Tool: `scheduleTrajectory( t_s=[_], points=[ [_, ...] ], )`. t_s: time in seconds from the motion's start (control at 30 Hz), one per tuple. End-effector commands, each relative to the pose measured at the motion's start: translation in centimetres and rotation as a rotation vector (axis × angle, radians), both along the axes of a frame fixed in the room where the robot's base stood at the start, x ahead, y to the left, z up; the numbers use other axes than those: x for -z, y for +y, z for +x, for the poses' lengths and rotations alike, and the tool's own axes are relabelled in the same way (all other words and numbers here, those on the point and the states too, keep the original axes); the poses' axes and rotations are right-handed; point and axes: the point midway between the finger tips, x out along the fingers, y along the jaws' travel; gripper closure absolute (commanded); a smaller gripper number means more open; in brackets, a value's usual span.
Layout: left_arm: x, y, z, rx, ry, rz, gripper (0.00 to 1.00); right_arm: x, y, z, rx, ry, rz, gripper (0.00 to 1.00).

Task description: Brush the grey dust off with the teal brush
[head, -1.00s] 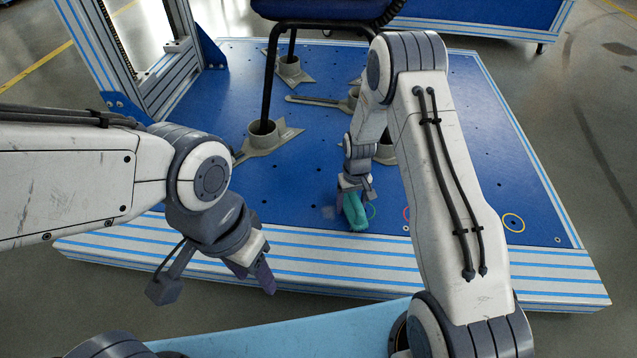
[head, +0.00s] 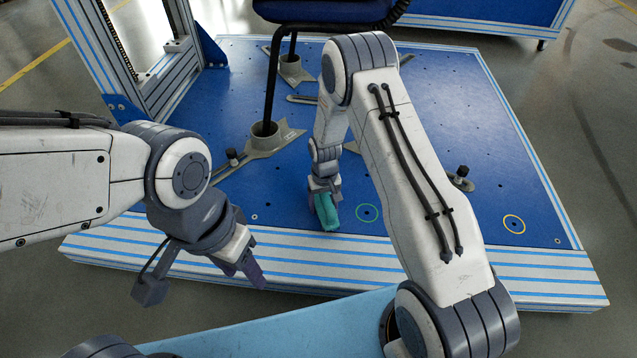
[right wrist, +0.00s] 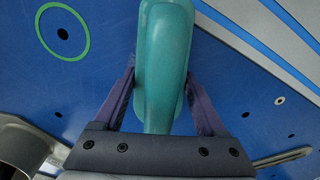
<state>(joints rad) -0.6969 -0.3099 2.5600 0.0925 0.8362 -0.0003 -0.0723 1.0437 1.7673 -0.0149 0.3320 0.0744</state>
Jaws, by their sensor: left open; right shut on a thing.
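The teal brush (head: 327,212) is in my right gripper (head: 324,189), low over or touching the front part of the blue platform (head: 440,120); contact is hard to tell. In the right wrist view the two purple fingers (right wrist: 162,105) close on the teal brush (right wrist: 165,50) from both sides. No grey dust shows now; the spot where a faint grey patch lay is behind the brush. My left gripper (head: 243,272) is open and empty, in front of the platform's striped front edge.
A chair with a dark blue seat (head: 325,10) stands on the platform, its legs in grey clamps (head: 264,135). A green ring (head: 367,212) and a yellow ring (head: 514,224) mark the surface. A metal frame (head: 150,60) rises at the left.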

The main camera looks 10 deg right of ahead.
Motion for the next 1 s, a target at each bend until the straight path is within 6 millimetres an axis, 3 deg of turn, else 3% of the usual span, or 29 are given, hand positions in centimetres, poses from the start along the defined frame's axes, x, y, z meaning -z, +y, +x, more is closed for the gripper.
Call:
scheduleTrajectory(
  t_s=[0.13,0.7,1.0],
  points=[
    [-1.8,0.0,0.0,0.000,0.000,0.000,0.50,-2.7,0.1,0.1,0.001,-0.004,0.000,0.79],
    [-6.8,0.0,0.0,0.000,0.000,0.000,0.50,-7.5,0.1,0.0,0.000,-0.001,0.000,0.79],
    [-7.4,0.0,0.0,0.000,0.000,0.000,0.50,-8.1,0.1,0.0,0.000,-0.001,0.000,0.79]
  ],
)
